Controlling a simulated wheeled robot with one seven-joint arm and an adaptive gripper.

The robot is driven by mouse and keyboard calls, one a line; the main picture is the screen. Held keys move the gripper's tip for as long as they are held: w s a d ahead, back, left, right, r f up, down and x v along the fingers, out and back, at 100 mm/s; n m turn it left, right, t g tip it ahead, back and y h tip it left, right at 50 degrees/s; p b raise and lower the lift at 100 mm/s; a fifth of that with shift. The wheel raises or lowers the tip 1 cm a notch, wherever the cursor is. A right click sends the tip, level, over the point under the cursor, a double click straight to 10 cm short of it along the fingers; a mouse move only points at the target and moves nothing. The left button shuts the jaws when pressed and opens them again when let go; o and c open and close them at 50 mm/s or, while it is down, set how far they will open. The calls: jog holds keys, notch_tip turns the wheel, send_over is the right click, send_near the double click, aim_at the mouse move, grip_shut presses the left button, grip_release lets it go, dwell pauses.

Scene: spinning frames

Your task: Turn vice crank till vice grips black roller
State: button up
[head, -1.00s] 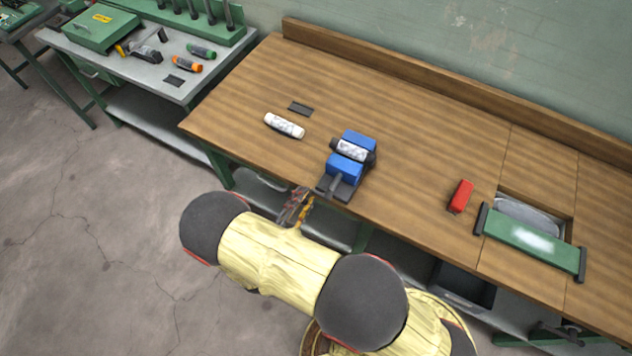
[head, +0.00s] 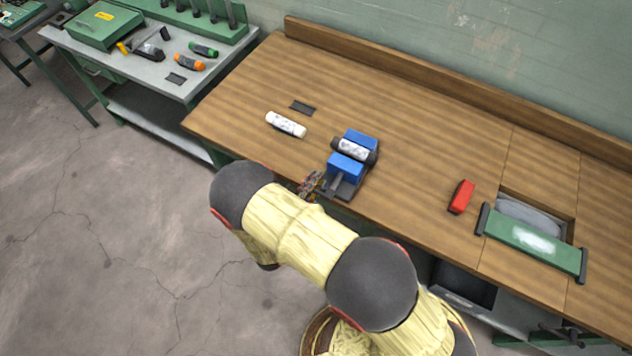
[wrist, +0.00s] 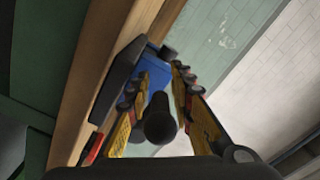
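The blue vice (head: 345,167) stands at the front edge of the wooden workbench. The black roller (head: 371,158), with a white mottled middle, lies across between its blue jaws; I cannot tell whether they touch it. The dark crank (head: 336,184) sticks out toward the front. My gripper (head: 313,184) is at the crank end, just off the bench edge. In the wrist view, the yellow fingers of my gripper (wrist: 160,95) are apart on both sides of the black crank end (wrist: 160,120), with a gap at the right. The blue vice (wrist: 130,68) is partly hidden behind the left finger.
On the wooden bench (head: 420,150), a white mottled cylinder (head: 286,124) and a small dark plate (head: 303,108) lie left of the vice. A red block (head: 461,197) and a green-topped roller frame (head: 532,243) are at the right. Bare bench lies behind the vice.

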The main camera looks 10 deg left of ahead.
grip_shut()
jog(key=shift+r, duration=0.15)
